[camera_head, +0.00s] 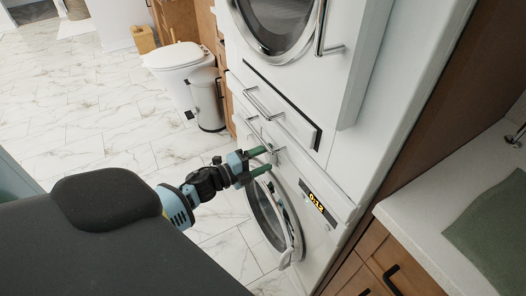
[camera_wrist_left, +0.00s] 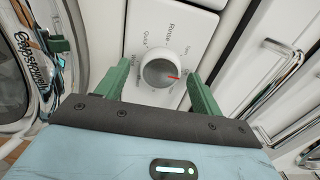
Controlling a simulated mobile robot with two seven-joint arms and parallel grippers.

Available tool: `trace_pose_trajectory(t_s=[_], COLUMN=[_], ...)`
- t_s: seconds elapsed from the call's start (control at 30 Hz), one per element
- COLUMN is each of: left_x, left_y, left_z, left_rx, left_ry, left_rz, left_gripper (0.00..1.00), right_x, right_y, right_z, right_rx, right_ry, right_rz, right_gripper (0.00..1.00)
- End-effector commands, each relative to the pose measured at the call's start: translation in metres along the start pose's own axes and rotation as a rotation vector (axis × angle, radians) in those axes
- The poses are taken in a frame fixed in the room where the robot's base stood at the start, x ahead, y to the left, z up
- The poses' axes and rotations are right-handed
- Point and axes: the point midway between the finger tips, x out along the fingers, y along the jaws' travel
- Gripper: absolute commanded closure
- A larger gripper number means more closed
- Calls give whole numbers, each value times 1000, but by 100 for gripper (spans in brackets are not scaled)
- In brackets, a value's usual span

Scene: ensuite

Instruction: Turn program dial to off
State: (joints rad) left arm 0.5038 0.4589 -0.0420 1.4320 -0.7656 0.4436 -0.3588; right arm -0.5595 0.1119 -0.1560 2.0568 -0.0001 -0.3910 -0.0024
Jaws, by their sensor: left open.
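The program dial (camera_wrist_left: 158,72) is a round silver-white knob on the washer's white control panel in the left wrist view. Its red mark points right. The labels "Rinse" and "Quick" are readable around it, while others are too small or hidden. My left gripper (camera_wrist_left: 159,82) is open, with one green finger on each side of the dial. I cannot tell whether the fingers touch it. In the head view, my left gripper (camera_head: 268,160) reaches the front of the lower washer (camera_head: 313,240), above its round door. My right gripper is not in view.
A lit display (camera_head: 316,203) on the washer reads 0:12. A drawer with a bar handle (camera_head: 262,103) and an upper machine (camera_head: 285,30) are above. A toilet (camera_head: 180,58) and a bin (camera_head: 206,98) stand behind. The marble floor at left is clear.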

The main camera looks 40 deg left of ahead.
Motion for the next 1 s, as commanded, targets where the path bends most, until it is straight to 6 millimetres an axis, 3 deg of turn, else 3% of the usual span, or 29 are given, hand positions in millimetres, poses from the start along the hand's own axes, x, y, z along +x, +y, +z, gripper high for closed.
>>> trace_pose_trajectory(t_s=[0.17, 0.6, 1.0], left_x=[-7, -68, -78], left_y=[1, 1, 0], left_z=[0, 0, 0], left_rx=[0, 0, 1], left_ry=[0, 0, 0], left_rz=[2, 2, 0], left_gripper=[33, 33, 33], right_x=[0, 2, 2], right_y=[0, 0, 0], right_z=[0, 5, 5], right_rx=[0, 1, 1], right_ry=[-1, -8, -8], right_rz=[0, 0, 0], right_gripper=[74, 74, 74])
